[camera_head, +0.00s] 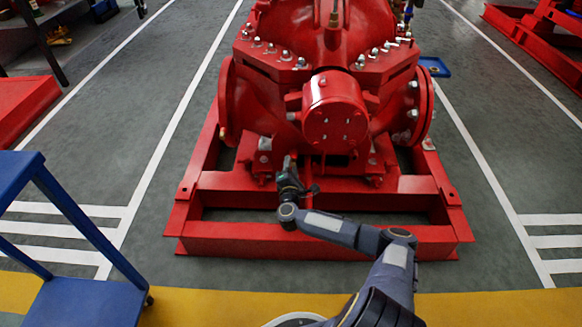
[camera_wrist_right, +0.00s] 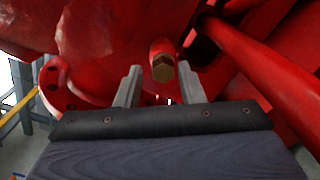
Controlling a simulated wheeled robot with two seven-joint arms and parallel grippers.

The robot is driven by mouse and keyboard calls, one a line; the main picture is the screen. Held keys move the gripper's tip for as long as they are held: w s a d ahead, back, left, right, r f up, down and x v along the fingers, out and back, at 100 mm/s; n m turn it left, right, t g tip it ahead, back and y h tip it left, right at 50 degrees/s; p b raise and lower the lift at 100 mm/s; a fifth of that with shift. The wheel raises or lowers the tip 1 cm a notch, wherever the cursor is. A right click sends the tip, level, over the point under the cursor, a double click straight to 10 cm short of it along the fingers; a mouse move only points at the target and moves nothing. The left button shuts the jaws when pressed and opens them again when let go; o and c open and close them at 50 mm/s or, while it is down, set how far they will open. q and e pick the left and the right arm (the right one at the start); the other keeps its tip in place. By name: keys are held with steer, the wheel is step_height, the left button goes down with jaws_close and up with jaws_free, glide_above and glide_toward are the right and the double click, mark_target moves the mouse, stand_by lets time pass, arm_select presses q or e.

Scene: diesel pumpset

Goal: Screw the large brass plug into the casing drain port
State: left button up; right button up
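The large brass plug (camera_wrist_right: 163,69) shows its hex head in the right wrist view, at the end of a short red boss, the casing drain port (camera_wrist_right: 162,47). How deep its thread sits is hidden. My right gripper (camera_head: 289,165) is low at the front of the red pump casing (camera_head: 334,108) in the head view. In the right wrist view its two grey fingers stand apart, one on each side of the plug head, with a visible gap on both sides. My left gripper is not in view.
The red base frame (camera_head: 318,238) lies under my right arm, with raised rails around the casing. A red pipe (camera_wrist_right: 265,70) runs close on the right in the wrist view. A blue cart (camera_head: 85,300) stands at the lower left. Grey floor beside the frame is clear.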

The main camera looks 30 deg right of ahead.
steer(key=n, duration=0.5)
steer(key=shift+d, duration=0.1)
steer(key=n+p, duration=0.1)
steer(key=n, duration=0.3)
steer(key=shift+s+f+n, duration=0.1)
steer(key=shift+n, duration=0.2)
steer(key=shift+s+d+f+n, duration=0.1)
steer(key=shift+f+n, duration=0.15)
steer(key=shift+n, duration=0.95)
steer(key=n, duration=0.1)
steer(key=n+p, duration=0.1)
steer(key=shift+r+n, duration=0.3)
steer(key=shift+n, duration=0.1)
steer(key=shift+r+n+p, duration=0.1)
steer(key=shift+n+p, duration=0.35)
steer(key=shift+n, duration=0.75)
steer(key=n+p, duration=0.1)
steer(key=n, duration=0.3)
steer(key=shift+d+n, duration=0.15)
steer(key=shift+n, duration=0.15)
steer(key=shift+s+d+f+n, duration=0.1)
steer(key=shift+f+n, duration=0.05)
steer(key=shift+n, duration=0.4)
steer(key=shift+s+f+n, duration=0.1)
steer(key=shift+n, duration=0.45)
